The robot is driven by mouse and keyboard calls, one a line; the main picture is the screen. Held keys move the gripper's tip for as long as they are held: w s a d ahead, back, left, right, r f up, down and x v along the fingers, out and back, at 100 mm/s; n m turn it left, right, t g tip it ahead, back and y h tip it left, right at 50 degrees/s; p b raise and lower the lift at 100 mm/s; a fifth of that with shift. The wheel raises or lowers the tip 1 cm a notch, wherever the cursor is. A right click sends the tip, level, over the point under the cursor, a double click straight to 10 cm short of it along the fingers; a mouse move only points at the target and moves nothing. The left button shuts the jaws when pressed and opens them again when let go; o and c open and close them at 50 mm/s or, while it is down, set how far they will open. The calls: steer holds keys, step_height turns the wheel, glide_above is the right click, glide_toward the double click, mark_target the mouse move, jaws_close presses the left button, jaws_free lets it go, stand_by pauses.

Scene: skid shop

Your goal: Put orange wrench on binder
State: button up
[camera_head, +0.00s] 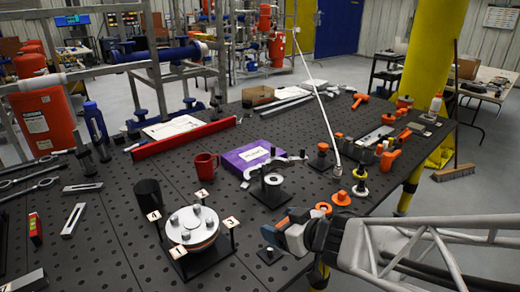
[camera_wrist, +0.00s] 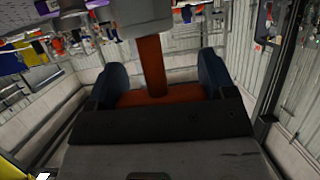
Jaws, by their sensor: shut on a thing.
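The purple binder (camera_head: 247,157), with a white label on top, lies flat near the middle of the black perforated table. My gripper (camera_head: 280,234) is at the table's front edge, below and right of the binder and apart from it. In the wrist view, an orange bar, which I take for the orange wrench (camera_wrist: 152,65), lies between the two blue fingers (camera_wrist: 160,78). My gripper is shut on it. The wrench's far end is hidden behind a grey shape, and in the head view the wrench is not clearly visible.
A red mug (camera_head: 204,166) stands left of the binder, and a silver clamp-like part on a black stand (camera_head: 272,185) is close at its front right. A round flange fixture (camera_head: 193,230) stands front left. Several orange parts crowd the table's right side.

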steer(key=w+a+r+n+g, duration=0.1)
steer(key=w+a+r, duration=0.15)
steer(key=w, duration=0.45)
steer(key=w+a+r, duration=0.1)
steer(key=w+r, duration=0.2)
steer(key=w, duration=0.4)
steer(key=n+g+y, duration=0.2)
steer(key=n+g, duration=0.1)
glide_above(250, 153)
steer(key=shift+w+d+f, duration=0.1)
steer(key=shift+f, duration=0.4)
step_height(250, 153, down, 6)
steer(key=shift+f, duration=0.25)
steer(key=shift+f, duration=1.75)
steer(key=shift+f, duration=0.1)
